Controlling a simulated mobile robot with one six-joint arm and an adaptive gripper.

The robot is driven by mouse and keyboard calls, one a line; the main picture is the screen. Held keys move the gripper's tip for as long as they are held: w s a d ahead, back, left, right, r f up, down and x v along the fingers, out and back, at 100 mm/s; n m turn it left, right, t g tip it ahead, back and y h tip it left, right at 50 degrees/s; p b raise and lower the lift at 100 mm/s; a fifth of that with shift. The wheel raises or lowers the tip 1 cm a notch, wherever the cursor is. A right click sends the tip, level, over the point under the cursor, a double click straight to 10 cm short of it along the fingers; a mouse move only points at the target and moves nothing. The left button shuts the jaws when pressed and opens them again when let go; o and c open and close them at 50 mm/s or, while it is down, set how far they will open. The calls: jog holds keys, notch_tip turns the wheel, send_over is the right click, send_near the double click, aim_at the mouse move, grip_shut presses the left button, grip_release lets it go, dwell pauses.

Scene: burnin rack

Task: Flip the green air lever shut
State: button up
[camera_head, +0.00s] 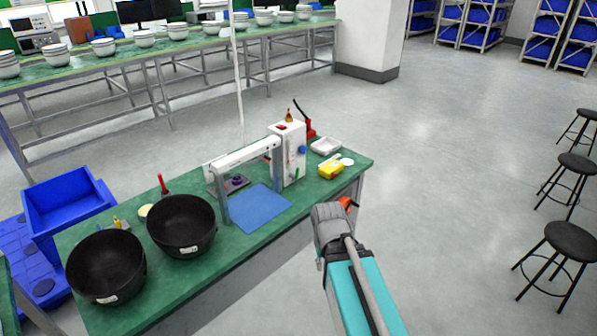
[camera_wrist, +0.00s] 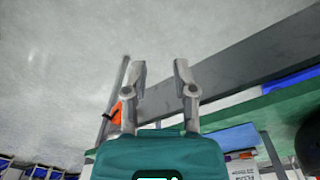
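An orange part (camera_head: 345,202) shows at the bench's right side, partly behind my arm. An orange part (camera_wrist: 116,113) also shows left of my gripper in the wrist view. My gripper (camera_wrist: 159,76) is open, its two fingers apart with nothing between them. The head view shows my arm in front of the bench's right end, but not my fingertips.
Two black bowls (camera_head: 181,226) stand on the bench's left part, beside a blue mat (camera_head: 257,207). A yellow item (camera_head: 331,171) and a white tray (camera_head: 325,146) lie right of the machine. Black stools (camera_head: 571,241) stand at the far right. The floor between is clear.

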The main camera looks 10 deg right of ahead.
jog(key=w+d+f+n+t+h+b, duration=0.3)
jog(key=w+d+n+h+b, duration=0.15)
jog(key=w, duration=0.55)
jog(key=n+t+h+b, duration=0.2)
jog(key=n+t+b, duration=1.05)
jog(key=n, duration=1.15)
send_near(297, 171)
jog(key=s, duration=0.1)
jog(key=s+f+t, duration=0.1)
jog(key=s, duration=0.1)
jog(key=shift+s+d, duration=0.1)
jog(key=shift+s, duration=0.2)
jog(key=shift+w+a+r+n+y, duration=0.25)
jog(key=shift+a+n, duration=0.15)
jog(key=shift+n, duration=0.35)
jog(key=x, duration=1.3)
jog(key=shift+w+d, duration=0.2)
jog(key=shift+w, duration=0.15)
